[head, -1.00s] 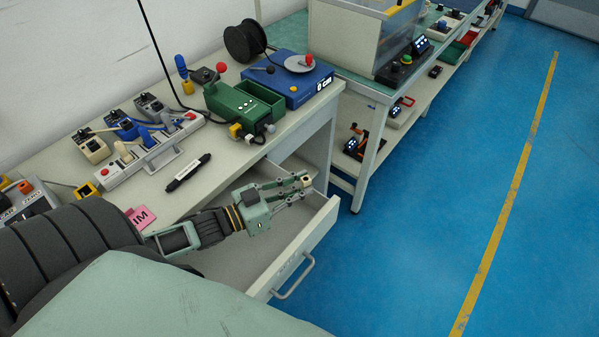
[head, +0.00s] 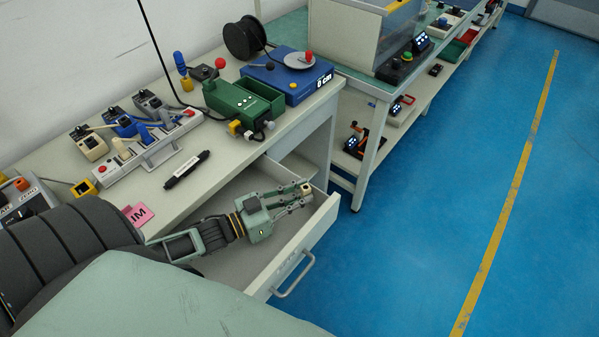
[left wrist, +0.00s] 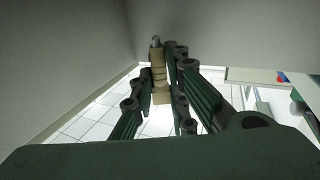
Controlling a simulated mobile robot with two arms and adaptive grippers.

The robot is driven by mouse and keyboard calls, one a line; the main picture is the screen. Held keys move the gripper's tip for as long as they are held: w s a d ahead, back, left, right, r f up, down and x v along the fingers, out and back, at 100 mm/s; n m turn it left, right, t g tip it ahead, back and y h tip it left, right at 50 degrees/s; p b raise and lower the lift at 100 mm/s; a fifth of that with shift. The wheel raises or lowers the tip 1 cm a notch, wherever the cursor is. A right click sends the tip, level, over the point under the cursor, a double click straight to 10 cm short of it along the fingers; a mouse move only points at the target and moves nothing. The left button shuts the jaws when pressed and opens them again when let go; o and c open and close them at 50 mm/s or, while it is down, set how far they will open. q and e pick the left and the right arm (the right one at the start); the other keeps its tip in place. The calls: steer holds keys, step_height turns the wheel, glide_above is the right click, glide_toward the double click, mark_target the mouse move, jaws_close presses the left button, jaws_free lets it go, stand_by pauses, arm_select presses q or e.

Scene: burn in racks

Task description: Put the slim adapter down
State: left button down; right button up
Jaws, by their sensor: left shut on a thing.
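My left gripper (head: 290,198) reaches into the open drawer (head: 318,226) below the workbench. It is shut on the slim adapter (head: 306,188), a small beige piece at its fingertips. In the left wrist view the adapter (left wrist: 158,70) is a narrow tan block with a grey tip, standing between the green fingers (left wrist: 155,100). The drawer's walls are around the fingers; I cannot tell whether the adapter touches the drawer floor. My right gripper is not in view.
The blue floor (head: 420,220) at right is clear.

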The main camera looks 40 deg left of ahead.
arm_select(q)
steer(key=c, duration=1.7)
jaws_free()
steer(key=shift+r, duration=0.3)
steer(key=p+v, duration=0.1)
steer(key=v, duration=0.1)
steer(key=p+v, duration=0.1)
steer(key=v, duration=0.2)
steer(key=p+v, duration=0.1)
steer(key=v, duration=0.1)
steer(key=shift+s+a+r, duration=0.2)
steer(key=shift+r, duration=0.1)
